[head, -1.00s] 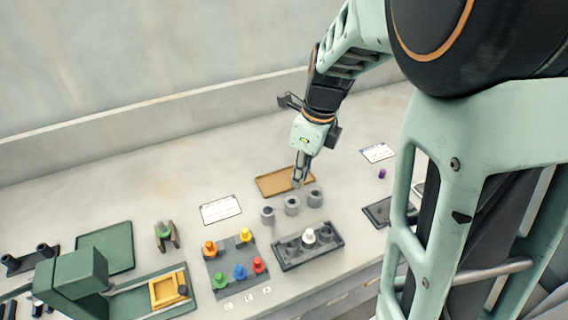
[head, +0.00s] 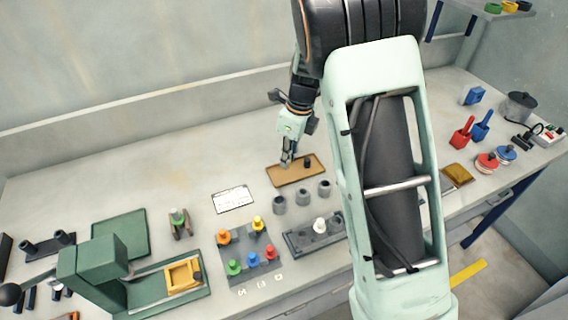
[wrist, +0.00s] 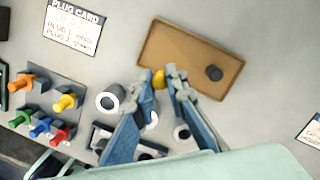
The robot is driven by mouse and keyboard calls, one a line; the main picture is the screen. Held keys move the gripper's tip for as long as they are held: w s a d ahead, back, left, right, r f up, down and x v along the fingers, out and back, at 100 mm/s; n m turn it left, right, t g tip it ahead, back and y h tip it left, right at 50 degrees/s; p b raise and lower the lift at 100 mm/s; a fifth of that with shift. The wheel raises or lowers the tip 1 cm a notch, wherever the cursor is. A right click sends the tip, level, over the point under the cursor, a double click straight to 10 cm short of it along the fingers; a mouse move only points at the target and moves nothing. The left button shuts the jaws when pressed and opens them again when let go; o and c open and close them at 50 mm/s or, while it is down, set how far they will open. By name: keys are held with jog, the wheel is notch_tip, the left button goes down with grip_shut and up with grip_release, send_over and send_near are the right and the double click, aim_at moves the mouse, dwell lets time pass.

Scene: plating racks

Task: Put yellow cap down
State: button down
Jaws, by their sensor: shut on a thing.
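My gripper (head: 287,163) is over the left part of a tan tray (head: 283,180). In the wrist view my gripper (wrist: 165,76) is shut on the yellow cap (wrist: 159,79), which shows between its fingertips in front of the tray (wrist: 151,50). The fingers hide part of the cap. I cannot tell whether the cap touches the tray. A dark round piece (wrist: 214,73) lies on the right part of the tray.
Several grey hollow cylinders (head: 302,198) stand in front of the tray. A grey rack with coloured pegs (head: 264,269) and a dark block with a white peg (head: 299,245) are nearer. A plug card (head: 233,199) lies to the left. The tray's middle is clear.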

aim_at(282, 173)
jog(key=shift+w+a+f, duration=0.3)
jog(key=shift+w+f, duration=0.25)
jog(key=shift+f, duration=0.2)
jog(key=shift+w+a+f, duration=0.25)
jog(key=shift+w+f, duration=0.3)
jog(key=shift+f, duration=0.2)
jog(key=shift+w+f, duration=0.1)
jog(key=shift+f, duration=1.5)
jog(key=shift+f, duration=0.15)
jog(key=c, duration=1.9)
grip_release()
jog(key=shift+c, duration=0.2)
notch_tip(282, 173, up, 12)
jog(key=d, duration=0.1)
jog(key=shift+s+d, duration=0.3)
jog(key=shift+s, duration=0.05)
